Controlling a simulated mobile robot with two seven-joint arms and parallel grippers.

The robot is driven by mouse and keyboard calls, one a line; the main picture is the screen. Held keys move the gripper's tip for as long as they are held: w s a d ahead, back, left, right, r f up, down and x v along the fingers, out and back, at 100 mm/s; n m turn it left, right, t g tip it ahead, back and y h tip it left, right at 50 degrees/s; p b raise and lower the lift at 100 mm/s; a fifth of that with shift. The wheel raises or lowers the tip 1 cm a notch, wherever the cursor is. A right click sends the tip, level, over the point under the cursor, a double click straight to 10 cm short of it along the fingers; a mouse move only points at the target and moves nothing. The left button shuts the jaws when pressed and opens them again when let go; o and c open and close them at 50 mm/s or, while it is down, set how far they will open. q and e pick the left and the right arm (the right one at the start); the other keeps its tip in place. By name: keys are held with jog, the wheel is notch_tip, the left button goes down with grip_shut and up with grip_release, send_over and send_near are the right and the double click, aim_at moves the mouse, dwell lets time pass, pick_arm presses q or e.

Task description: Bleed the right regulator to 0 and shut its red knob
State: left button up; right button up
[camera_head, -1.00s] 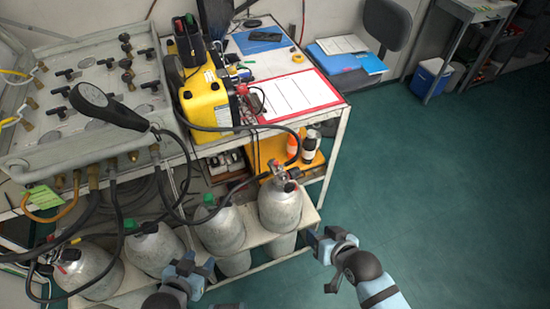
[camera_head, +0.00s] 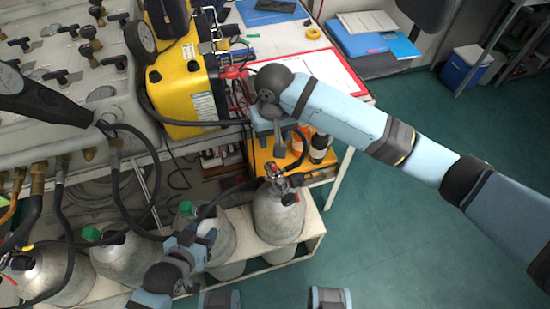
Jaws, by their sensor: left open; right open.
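The right-hand grey cylinder (camera_head: 278,215) stands upright on the lower shelf. Its regulator (camera_head: 290,192) has a black hose and a red knob (camera_head: 273,170) on top. My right gripper (camera_head: 286,146) reaches in from the right and points down just above and behind the red knob, apart from it in the picture. It is open and empty. My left gripper (camera_head: 188,238) is open and empty, low in front of the neighbouring cylinder (camera_head: 220,238), which has a green knob (camera_head: 186,207). It partly hides that cylinder. I cannot read a pressure from any gauge.
More cylinders (camera_head: 122,255) stand to the left, with black hoses looping between them. A yellow case (camera_head: 188,85) and a red-edged clipboard (camera_head: 320,75) sit on the bench.

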aim_at(274, 167)
notch_tip(274, 167, down, 14)
jog(key=shift+d+r+b, duration=0.1)
jog(key=shift+r+b, duration=0.15)
jog(key=shift+b, duration=0.5)
grip_shut()
